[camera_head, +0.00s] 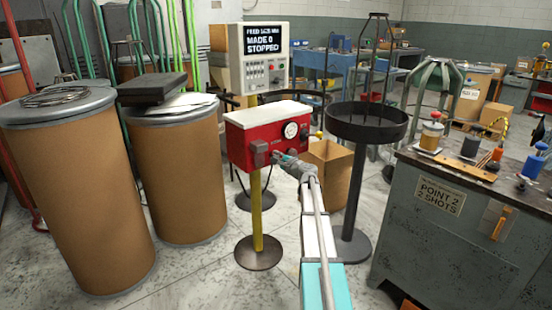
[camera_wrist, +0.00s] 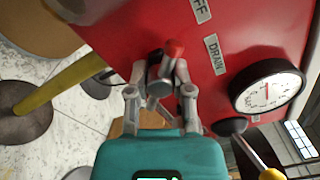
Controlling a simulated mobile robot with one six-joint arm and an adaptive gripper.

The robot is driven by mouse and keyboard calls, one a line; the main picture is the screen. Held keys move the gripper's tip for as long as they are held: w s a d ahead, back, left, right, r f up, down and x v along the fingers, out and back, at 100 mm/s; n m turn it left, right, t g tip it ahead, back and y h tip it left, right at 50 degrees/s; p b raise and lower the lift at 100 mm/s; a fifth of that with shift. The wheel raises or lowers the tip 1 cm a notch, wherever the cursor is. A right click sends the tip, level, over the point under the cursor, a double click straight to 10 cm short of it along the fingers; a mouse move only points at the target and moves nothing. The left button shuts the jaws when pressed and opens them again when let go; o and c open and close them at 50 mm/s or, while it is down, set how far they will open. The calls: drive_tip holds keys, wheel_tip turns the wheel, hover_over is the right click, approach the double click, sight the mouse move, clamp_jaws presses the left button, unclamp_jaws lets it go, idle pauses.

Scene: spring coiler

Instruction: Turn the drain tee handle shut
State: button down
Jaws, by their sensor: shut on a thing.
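My gripper (camera_wrist: 161,78) is at the fitting, one finger on each side, shut on the handle. The fingers hide part of it, and I cannot tell how far it is turned. In the head view the red box (camera_head: 262,153) stands on a yellow post, and my gripper (camera_head: 281,158) reaches its front face. The handle is too small to make out there.
A gauge (camera_wrist: 268,88) and a yellow-knobbed lever (camera_wrist: 270,173) sit close to my gripper on the right in the wrist view. Fibre drums (camera_head: 180,175) stand left, a black round tray (camera_head: 366,124) right, and a grey bench (camera_head: 455,230) further right.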

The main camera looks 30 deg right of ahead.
drive_tip(key=c, duration=0.5)
unclamp_jaws()
drive_tip(key=s, duration=1.2)
drive_tip(key=shift+d, duration=0.45)
